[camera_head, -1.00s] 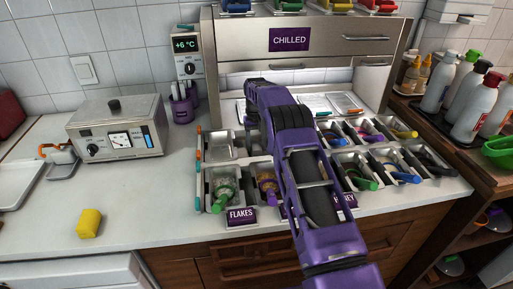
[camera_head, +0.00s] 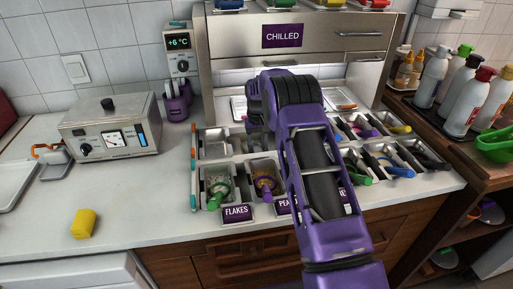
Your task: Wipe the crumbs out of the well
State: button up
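The topping station (camera_head: 194,168) holds two rows of metal wells on the counter. An empty-looking well (camera_head: 215,146) is at its back left; crumbs in it are too small to tell. A yellow block, perhaps a sponge (camera_head: 84,224), lies on the counter at left. My purple arm reaches over the middle wells and hides some of them.
A steel box with a dial (camera_head: 112,126) stands on the left counter. The CHILLED cabinet (camera_head: 300,64) rises behind the wells. Several bottles (camera_head: 468,100) and a green bowl (camera_head: 495,143) are on the right shelf. The counter (camera_head: 150,190) between the yellow block and the station is clear.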

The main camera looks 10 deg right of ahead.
jog(key=shift+w, duration=2)
jog(key=shift+s+f, duration=0.1)
jog(key=shift+s, duration=2.05)
jog(key=shift+w+a, duration=0.25)
jog(key=shift+w, duration=0.25)
jog(key=shift+w+a, duration=0.2)
jog(key=shift+w, duration=0.3)
notch_tip(320, 180, up, 13)
jog(key=p, duration=0.6)
jog(key=shift+s+a, duration=0.1)
